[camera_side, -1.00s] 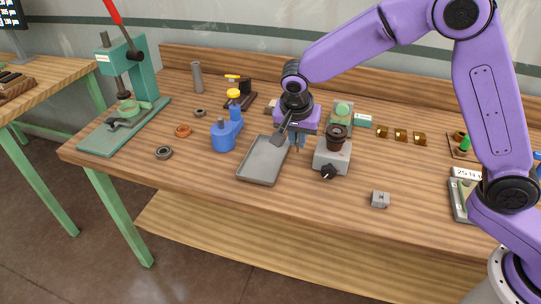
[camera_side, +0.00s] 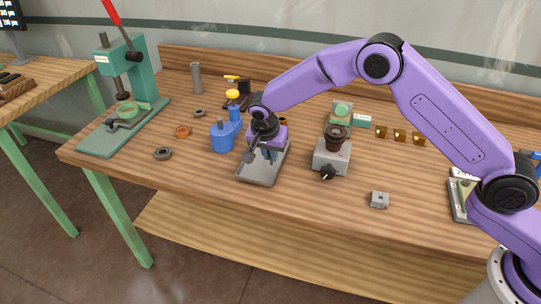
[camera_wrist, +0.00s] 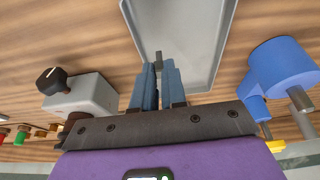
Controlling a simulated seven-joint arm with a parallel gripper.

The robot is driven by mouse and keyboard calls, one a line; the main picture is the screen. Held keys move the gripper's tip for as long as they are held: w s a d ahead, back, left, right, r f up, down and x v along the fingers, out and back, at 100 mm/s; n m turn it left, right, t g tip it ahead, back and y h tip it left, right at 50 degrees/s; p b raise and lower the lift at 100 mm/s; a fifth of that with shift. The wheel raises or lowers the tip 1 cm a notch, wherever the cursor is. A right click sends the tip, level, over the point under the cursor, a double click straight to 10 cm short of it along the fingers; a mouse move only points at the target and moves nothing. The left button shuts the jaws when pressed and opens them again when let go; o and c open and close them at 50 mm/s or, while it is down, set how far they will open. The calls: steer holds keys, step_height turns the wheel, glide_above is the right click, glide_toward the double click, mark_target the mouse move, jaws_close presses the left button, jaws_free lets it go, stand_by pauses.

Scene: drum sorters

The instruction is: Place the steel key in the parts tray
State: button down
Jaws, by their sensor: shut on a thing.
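The parts tray (camera_side: 260,177) is a shallow grey rectangular tray on the bench; in the wrist view the tray (camera_wrist: 197,35) fills the upper middle. My gripper (camera_side: 269,160) is over the tray, fingers pointing down. In the wrist view my gripper (camera_wrist: 159,68) is shut on a small grey piece, the steel key (camera_wrist: 158,57), which sticks out a little past the fingertips. The key shows against the tray floor; whether it touches the floor I cannot tell. The side view hides the key behind the wrist and fingers.
A blue fixture (camera_side: 224,136) stands close left of the tray. A grey box with a black knob (camera_side: 331,157) stands right of it. A small metal block (camera_side: 380,199) lies further right. A green press (camera_side: 125,90) is at the left. The front bench edge is clear.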

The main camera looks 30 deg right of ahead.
steer(key=shift+f, duration=0.6)
steer(key=c, duration=1.2)
jaws_free()
steer(key=shift+f, duration=0.15)
